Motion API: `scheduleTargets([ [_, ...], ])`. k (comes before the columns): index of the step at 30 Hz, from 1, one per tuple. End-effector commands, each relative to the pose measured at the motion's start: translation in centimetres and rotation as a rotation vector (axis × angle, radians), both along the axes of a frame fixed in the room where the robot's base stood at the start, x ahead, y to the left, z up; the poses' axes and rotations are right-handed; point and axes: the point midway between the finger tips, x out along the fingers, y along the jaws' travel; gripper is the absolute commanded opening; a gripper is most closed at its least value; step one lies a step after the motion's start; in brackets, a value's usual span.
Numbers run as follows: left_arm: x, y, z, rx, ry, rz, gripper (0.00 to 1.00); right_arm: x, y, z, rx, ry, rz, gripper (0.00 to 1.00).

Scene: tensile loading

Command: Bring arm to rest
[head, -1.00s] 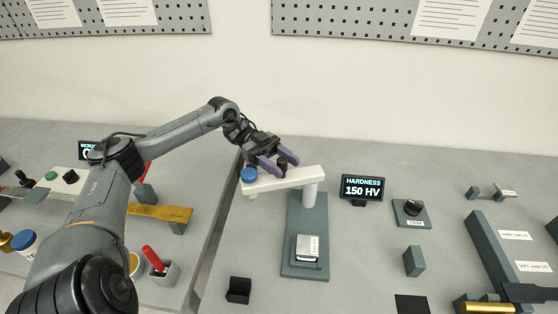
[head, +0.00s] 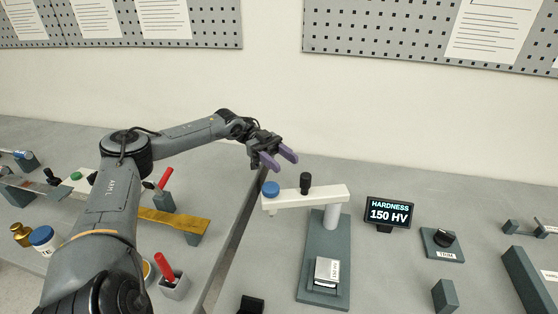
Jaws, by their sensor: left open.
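My left arm reaches in from the lower left of the head view. Its gripper (head: 281,160) has purple fingers, open and empty. It hangs above and behind the left end of the hardness tester's white beam (head: 325,197), apart from it. The tester has a blue knob (head: 270,188), a black knob (head: 305,183) and a grey base (head: 326,250). A labelled metal block (head: 327,270) sits on that base. My right gripper is not in view.
A display (head: 389,214) reads "HARDNESS 150 HV". A dial box (head: 442,243) and a grey block (head: 445,295) stand to the right.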

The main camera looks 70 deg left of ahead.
Motion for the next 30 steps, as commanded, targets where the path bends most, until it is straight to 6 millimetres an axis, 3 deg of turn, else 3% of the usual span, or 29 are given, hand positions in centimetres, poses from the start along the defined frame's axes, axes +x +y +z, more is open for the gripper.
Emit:
scheduleTargets([
  [6, -0.2, 0.9, 0.0, 0.002, 0.000, -0.001, 0.52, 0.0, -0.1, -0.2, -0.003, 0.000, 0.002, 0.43],
  [21, -0.3, 0.9, 0.2, 0.002, 0.000, -0.002, 0.52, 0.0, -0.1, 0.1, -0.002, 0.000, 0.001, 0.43],
  [26, -0.3, 0.9, 2.3, 0.002, -0.001, -0.002, 0.52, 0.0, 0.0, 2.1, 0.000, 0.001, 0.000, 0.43],
  [30, -0.3, 0.9, 6.2, 0.002, -0.001, -0.002, 0.52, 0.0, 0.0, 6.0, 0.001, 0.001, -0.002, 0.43],
])
